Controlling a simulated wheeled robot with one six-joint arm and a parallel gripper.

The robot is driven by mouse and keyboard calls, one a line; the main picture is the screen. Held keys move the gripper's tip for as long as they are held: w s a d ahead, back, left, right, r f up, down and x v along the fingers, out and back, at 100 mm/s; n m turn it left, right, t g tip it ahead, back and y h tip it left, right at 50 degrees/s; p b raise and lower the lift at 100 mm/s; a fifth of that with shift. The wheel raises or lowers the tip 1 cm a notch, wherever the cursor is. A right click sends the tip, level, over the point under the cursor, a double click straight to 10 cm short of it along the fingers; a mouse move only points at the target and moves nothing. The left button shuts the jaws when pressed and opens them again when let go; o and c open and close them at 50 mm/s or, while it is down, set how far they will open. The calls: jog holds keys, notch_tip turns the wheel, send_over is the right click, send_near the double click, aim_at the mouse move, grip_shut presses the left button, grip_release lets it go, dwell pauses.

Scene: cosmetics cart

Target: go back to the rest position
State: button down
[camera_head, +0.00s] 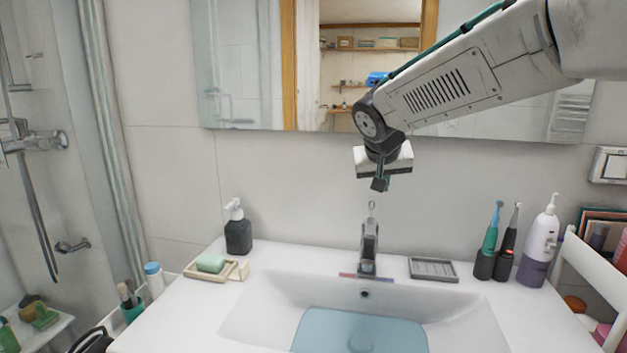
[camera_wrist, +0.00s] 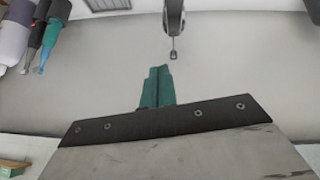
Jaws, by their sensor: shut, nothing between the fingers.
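My gripper (camera_head: 380,184) hangs in the air in the head view, in front of the wall and just below the mirror's lower edge. It is above the faucet (camera_head: 369,250) and apart from it. The dark fingertips are closed together and hold nothing. In the wrist view, the gripper (camera_wrist: 158,85) shows as green fingers side by side beyond a dark plate, with pale wall behind them. The faucet's tip also shows at the top of the wrist view (camera_wrist: 173,25).
The sink basin (camera_head: 255,318) holds bluish water. A black soap dispenser (camera_head: 238,236) and a green soap (camera_head: 210,264) stand left. A grey ridged dish (camera_head: 433,269), electric toothbrushes (camera_head: 487,255) and a white-purple pump bottle (camera_head: 540,245) stand right. The mirror (camera_head: 250,90) is behind my arm.

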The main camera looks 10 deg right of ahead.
jog(key=s+d+f+g+y, duration=0.1)
jog(key=s+f+g, duration=0.1)
jog(key=s, duration=1)
jog(key=s+d+f+n+g+y, duration=0.1)
jog(key=s+d+f, duration=0.1)
jog(key=s, duration=1.1)
jog(key=s+d+f+g+y, duration=0.1)
jog(key=s+f, duration=0.3)
jog(key=s, duration=0.9)
jog(key=shift+d+f+n+g, duration=0.2)
jog(key=shift+f+n+g, duration=0.15)
jog(key=shift+g, duration=0.45)
